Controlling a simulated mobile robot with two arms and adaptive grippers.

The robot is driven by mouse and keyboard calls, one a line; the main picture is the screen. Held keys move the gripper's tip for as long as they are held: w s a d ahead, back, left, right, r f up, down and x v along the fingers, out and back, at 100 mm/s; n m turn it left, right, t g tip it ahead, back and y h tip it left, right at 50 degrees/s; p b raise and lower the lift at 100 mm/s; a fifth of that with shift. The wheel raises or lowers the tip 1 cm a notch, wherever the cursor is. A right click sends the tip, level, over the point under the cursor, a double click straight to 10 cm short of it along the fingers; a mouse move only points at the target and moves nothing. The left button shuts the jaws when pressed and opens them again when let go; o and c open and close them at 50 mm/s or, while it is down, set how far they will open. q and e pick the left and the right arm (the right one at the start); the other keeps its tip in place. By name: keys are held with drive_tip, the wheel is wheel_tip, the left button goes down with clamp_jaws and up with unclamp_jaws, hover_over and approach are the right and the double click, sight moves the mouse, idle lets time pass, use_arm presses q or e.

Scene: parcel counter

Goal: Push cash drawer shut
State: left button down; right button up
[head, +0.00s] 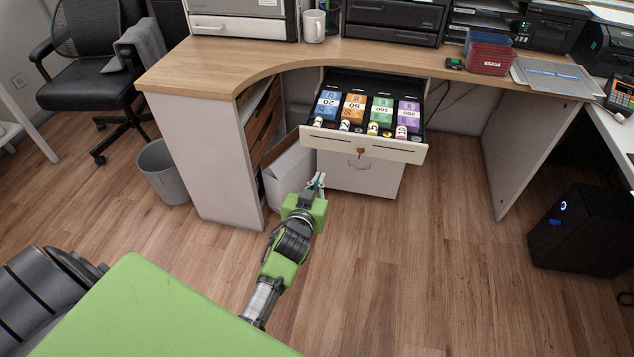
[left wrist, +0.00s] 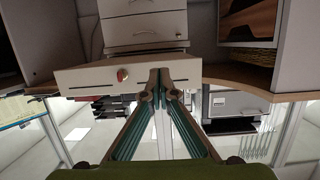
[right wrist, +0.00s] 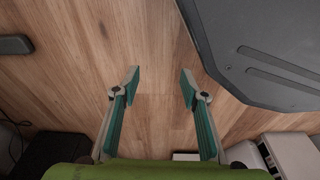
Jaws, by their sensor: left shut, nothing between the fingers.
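The cash drawer (head: 345,139) stands pulled out under the wooden counter, with a cream front and a key in its lock (head: 361,151). Its tray holds coloured banknote bundles and coin rolls. My left gripper (head: 319,179) is shut and empty, in front of and below the left part of the drawer front in the head view. In the left wrist view, which looks upside down, the drawer front (left wrist: 90,80) lies behind the closed fingertips (left wrist: 160,74). I cannot tell whether they touch it. My right gripper (right wrist: 160,77) is open and empty above the floor.
A white cabinet (head: 360,180) stands below the drawer, with an open box (head: 290,175) at its left. The counter's side panel (head: 210,150) and a grey bin (head: 163,172) are further left. A black computer tower (head: 583,230) stands right. The floor between is clear.

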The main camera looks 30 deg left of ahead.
sight(327, 142)
use_arm(q)
drive_tip(key=shift+t, duration=0.3)
drive_tip(key=w+a+b, duration=0.1)
drive_tip(key=w, duration=0.2)
drive_tip(key=w+a+r+b, duration=0.1)
drive_tip(key=w, duration=0.1)
drive_tip(key=w+a+r+b, duration=0.1)
drive_tip(key=w, duration=0.2)
drive_tip(key=shift+w+r, duration=0.2)
drive_tip(key=shift+w, duration=0.1)
drive_tip(key=shift+w+a+b, duration=0.1)
drive_tip(key=shift+w+b, duration=0.2)
use_arm(e)
drive_tip(key=w+r, duration=0.5)
drive_tip(key=r, duration=0.6)
drive_tip(key=shift+w+a+t, duration=0.2)
drive_tip(key=shift+a+t, duration=0.15)
drive_tip(key=shift+t, duration=0.05)
